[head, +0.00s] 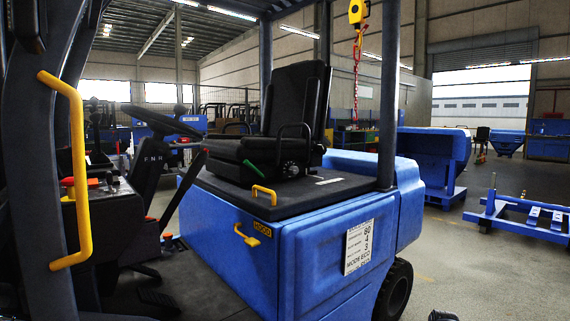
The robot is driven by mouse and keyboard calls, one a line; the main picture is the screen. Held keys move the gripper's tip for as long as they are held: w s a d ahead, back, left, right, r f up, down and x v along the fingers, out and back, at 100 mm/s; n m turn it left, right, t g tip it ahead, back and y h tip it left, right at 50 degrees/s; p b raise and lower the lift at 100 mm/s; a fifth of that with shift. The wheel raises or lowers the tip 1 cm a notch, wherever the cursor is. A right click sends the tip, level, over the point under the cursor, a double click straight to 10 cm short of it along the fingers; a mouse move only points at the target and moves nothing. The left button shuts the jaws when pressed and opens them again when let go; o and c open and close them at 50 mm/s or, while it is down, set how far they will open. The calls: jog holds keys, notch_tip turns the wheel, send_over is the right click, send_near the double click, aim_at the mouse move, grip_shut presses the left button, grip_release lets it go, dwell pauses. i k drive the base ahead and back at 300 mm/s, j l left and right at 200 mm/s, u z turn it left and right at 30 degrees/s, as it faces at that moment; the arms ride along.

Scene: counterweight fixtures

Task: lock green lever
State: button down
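The green lever (250,168) is a short handle low on the near side of the black seat (292,120) of a blue forklift (290,235). It slants up to the left, just above the black deck. From here I cannot tell whether it is locked. My gripper cannot be made out in the head view. A small dark shape at the bottom edge, right of the rear wheel, is too cut off to identify.
Yellow handles (264,194) sit on the deck edge and blue side. A tall yellow grab bar (75,170) and dark pillar stand at the left. The steering wheel (160,121) is left of the seat. Open grey floor (470,265) lies right; a blue frame (520,215) stands there.

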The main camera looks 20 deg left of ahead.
aim_at(261, 176)
jog(key=u, duration=1.45)
